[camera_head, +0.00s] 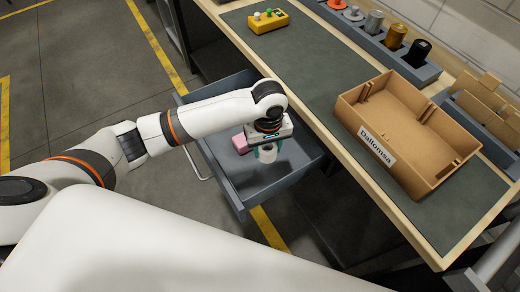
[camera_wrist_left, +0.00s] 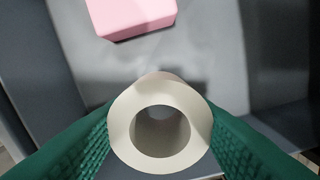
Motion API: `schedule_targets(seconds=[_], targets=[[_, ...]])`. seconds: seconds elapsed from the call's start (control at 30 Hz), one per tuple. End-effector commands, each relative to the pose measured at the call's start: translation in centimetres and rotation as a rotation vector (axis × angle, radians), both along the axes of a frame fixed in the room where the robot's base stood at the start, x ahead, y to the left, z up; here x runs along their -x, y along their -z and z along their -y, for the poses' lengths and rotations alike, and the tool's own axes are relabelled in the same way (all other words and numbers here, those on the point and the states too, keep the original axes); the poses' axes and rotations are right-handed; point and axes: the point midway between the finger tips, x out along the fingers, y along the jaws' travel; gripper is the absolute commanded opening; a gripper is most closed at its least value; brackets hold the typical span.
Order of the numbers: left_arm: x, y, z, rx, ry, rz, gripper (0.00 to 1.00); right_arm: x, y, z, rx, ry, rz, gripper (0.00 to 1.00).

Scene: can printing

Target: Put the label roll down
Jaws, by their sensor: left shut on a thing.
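The label roll (camera_head: 267,154) is a white, hollow cylinder. It is in or just above the open grey drawer (camera_head: 232,190); I cannot tell whether it touches the drawer floor. My left gripper (camera_head: 264,151) is shut on the roll from above. In the left wrist view the roll (camera_wrist_left: 160,95) stands end-on between the green ridged fingers (camera_wrist_left: 160,135), one on each side. A pink block (camera_head: 240,143) lies in the drawer beside the roll; it also shows at the top of the left wrist view (camera_wrist_left: 132,16). My right gripper is not in view.
A cardboard tray (camera_head: 421,112) labelled "Dallomsa" sits on the workbench (camera_head: 320,62) beside the drawer. A yellow button box (camera_head: 268,21) stands at the bench's far end. A grey rack (camera_head: 372,42) with several rolls and cylinders runs along the back.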

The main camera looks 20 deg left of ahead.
Motion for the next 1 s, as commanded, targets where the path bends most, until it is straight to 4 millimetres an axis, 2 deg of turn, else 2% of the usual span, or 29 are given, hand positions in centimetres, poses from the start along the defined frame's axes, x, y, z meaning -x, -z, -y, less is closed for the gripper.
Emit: schedule_targets(seconds=[0.1, 0.37, 0.53, 0.93, 0.97, 1.0], targets=[[0.1, 2.2, -0.1, -0.001, -0.001, -0.003, 0.25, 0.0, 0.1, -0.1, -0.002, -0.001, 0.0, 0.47], [0.0, 4.5, -0.1, -0.002, -0.001, -0.002, 0.25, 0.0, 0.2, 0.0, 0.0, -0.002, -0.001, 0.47], [0.0, 6.9, -0.1, -0.002, -0.002, -0.003, 0.25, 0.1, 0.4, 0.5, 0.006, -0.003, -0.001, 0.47], [0.0, 7.5, -0.1, 0.0, -0.001, -0.001, 0.25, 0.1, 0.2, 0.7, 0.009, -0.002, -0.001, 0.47], [0.0, 7.5, -0.1, -0.001, -0.001, -0.001, 0.54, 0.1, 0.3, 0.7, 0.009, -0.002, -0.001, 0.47], [0.0, 7.5, -0.1, -0.001, -0.001, -0.001, 0.6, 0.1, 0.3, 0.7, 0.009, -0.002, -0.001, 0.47]])
